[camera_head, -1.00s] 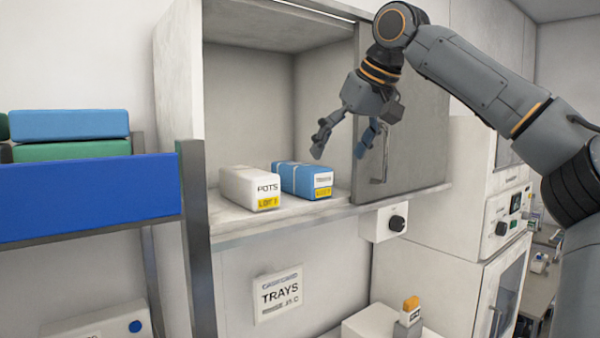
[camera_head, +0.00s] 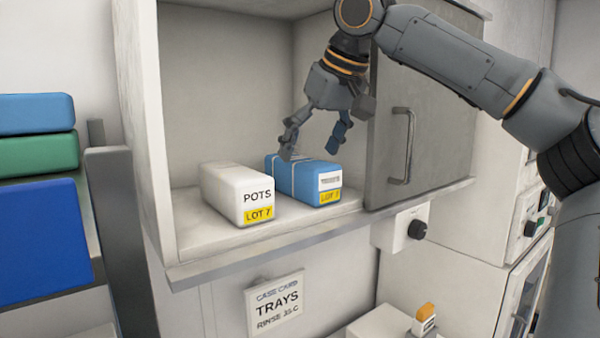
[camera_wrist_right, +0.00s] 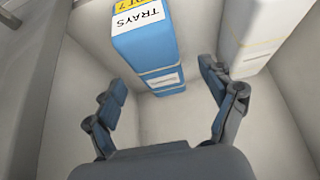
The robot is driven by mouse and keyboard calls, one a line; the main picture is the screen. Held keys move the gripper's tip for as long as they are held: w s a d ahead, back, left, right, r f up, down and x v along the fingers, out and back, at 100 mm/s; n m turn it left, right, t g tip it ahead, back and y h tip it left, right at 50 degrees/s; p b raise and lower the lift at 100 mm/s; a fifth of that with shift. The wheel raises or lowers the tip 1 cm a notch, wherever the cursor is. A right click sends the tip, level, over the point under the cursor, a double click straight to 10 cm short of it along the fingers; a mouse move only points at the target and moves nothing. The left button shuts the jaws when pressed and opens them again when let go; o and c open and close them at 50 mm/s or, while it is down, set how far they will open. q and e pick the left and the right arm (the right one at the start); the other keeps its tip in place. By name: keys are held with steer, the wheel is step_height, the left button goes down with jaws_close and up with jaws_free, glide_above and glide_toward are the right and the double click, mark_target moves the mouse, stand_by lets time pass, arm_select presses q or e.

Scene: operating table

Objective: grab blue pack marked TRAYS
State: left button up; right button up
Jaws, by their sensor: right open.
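The blue pack (camera_head: 302,178) stands on the cabinet shelf, with a white label and a yellow lot label on its front end. In the right wrist view the blue pack (camera_wrist_right: 150,52) shows the word TRAYS. My right gripper (camera_head: 315,152) is open, with its fingers just above the pack in the head view. In the wrist view my right gripper (camera_wrist_right: 166,95) has its fingers spread, nothing between the tips, and the pack lies beyond them. Whether a finger touches it I cannot tell. My left gripper is not in view.
A white pack marked POTS (camera_head: 235,193) stands close left of the blue one, and shows in the wrist view (camera_wrist_right: 255,35). The cabinet shelf (camera_head: 210,235) has side walls. A grey cabinet door (camera_head: 440,130) with a handle is on the right. A TRAYS card (camera_head: 275,304) hangs below.

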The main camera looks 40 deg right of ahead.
mark_target(305, 160)
steer(key=shift+w+d+f, duration=0.25)
steer(key=shift+w+f, duration=0.3)
steer(key=shift+f, duration=0.1)
steer(key=p+x, duration=0.2)
steer(key=x, duration=0.2)
steer(key=shift+w+f, duration=0.1)
steer(key=shift+w, duration=0.05)
steer(key=shift+w+f, duration=0.15)
steer(key=shift+f, duration=0.1)
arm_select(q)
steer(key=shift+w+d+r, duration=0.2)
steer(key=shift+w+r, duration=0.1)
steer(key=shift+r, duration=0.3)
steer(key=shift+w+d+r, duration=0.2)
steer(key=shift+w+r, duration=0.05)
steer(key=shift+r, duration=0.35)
arm_select(e)
steer(key=c, duration=1.4)
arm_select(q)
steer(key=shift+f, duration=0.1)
arm_select(e)
steer(key=shift+r, duration=0.1)
steer(key=shift+c, duration=0.2)
